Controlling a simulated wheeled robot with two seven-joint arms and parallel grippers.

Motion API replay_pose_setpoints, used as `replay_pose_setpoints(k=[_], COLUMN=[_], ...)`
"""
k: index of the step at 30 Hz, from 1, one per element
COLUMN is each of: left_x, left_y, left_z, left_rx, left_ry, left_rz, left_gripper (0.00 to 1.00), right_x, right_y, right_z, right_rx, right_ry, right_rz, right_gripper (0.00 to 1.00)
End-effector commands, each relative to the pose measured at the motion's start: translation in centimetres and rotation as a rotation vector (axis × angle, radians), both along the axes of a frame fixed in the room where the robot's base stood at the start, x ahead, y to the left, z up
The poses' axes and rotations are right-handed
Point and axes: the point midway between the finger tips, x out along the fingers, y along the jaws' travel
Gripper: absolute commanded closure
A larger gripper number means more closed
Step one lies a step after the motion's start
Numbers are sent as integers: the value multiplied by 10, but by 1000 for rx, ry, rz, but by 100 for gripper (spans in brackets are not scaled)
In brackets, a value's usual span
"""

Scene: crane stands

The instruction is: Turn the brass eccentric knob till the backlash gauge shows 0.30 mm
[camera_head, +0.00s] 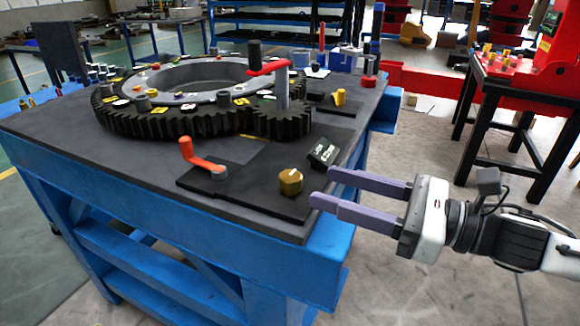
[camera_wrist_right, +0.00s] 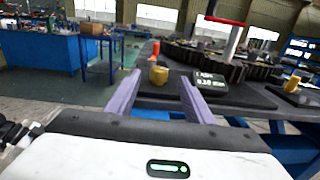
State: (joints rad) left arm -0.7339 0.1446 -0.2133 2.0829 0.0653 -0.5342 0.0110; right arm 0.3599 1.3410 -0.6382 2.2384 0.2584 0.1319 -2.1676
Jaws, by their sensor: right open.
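The brass eccentric knob (camera_head: 290,181) stands on a dark plate at the table's near right corner. In the right wrist view the knob (camera_wrist_right: 158,75) shows ahead, between and beyond the fingers. The backlash gauge (camera_head: 324,153) is a small tilted black display just behind the knob. It also shows in the right wrist view (camera_wrist_right: 209,83), with white digits too blurred to read surely. My right gripper (camera_head: 320,187) is open and empty, its purple fingers pointing at the knob from the right, apart from it. My left gripper is not in view.
A large dark ring gear (camera_head: 160,122) meshes with a small pinion (camera_head: 283,123) under a red crank (camera_head: 268,68). An orange-red lever (camera_head: 203,160) sits left of the knob, and a yellow knob (camera_head: 339,97) behind the gauge. The floor right of the table is clear near my arm.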

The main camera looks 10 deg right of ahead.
Motion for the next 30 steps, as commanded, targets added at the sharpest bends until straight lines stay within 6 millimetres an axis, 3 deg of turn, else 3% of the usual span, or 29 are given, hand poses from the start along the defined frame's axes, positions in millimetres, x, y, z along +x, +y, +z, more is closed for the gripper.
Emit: replay_pose_setpoints(k=[8,18,29,30], left_x=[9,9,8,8], left_y=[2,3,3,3], left_z=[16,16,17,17], left_rx=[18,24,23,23], left_ry=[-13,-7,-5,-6], left_rz=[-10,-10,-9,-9], left_gripper=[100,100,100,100], right_x=[19,46,50,50], right_y=[28,61,66,66], right_z=[5,1,-1,-1], right_rx=[0,-1,-2,-2], right_ry=[-4,-1,0,0], right_rz=[6,4,3,3], right_gripper=[52,52,52,56])
